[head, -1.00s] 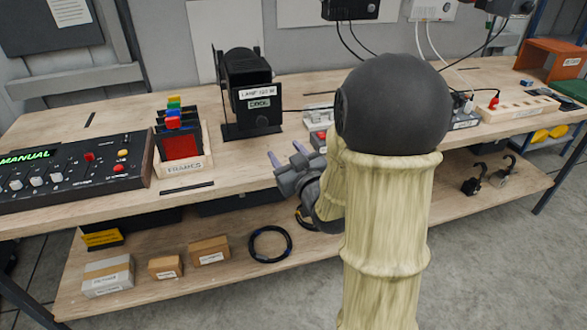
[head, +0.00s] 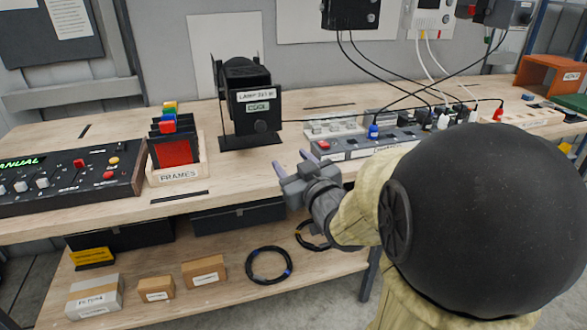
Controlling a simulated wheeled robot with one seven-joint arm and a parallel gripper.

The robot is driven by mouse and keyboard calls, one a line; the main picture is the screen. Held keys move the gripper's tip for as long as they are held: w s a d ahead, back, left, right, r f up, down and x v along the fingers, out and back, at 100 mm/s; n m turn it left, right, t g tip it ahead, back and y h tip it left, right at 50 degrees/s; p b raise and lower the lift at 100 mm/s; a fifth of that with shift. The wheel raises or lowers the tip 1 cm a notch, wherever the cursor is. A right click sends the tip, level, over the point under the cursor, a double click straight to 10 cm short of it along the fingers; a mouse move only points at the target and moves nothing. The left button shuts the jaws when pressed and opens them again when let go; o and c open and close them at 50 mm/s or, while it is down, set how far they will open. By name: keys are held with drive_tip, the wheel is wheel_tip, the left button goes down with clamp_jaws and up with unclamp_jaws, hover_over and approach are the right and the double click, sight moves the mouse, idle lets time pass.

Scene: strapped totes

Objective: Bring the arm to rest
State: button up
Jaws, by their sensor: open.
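My gripper (head: 292,166) shows in the head view, in front of the workbench's front edge (head: 232,198). Its two purple-grey fingertips are apart, with nothing between them. It points up and to the left, towards the black lamp housing (head: 256,104) labelled as a lamp and "COOL". My arm, with a cream cover and a large dark round joint, fills the lower right and hides part of the bench and the lower shelf.
A FRAMES rack (head: 178,173) and a MANUAL control panel (head: 75,181) stand at the left. A power strip (head: 385,141) with plugs and cables lies right of the gripper. The lower shelf holds small boxes (head: 204,271) and a cable coil (head: 269,265).

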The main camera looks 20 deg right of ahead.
idle(0.3)
drive_tip(key=s+a+f+m+g+h, duration=0.15)
drive_tip(key=s+f+g, duration=0.3)
drive_tip(key=f, duration=0.45)
drive_tip(key=s+a+f+m+g, duration=0.1)
drive_tip(key=s+a+f+g, duration=0.15)
drive_tip(key=f+g, duration=0.5)
drive_tip(key=s+a+f+g, duration=0.3)
drive_tip(key=s+f, duration=0.1)
drive_tip(key=s, duration=0.4)
wheel_tip(320, 180, up, 20)
drive_tip(key=p, duration=2)
drive_tip(key=shift+f, duration=0.15)
drive_tip(key=shift+w+f+m, duration=0.1)
drive_tip(key=shift+m, duration=0.15)
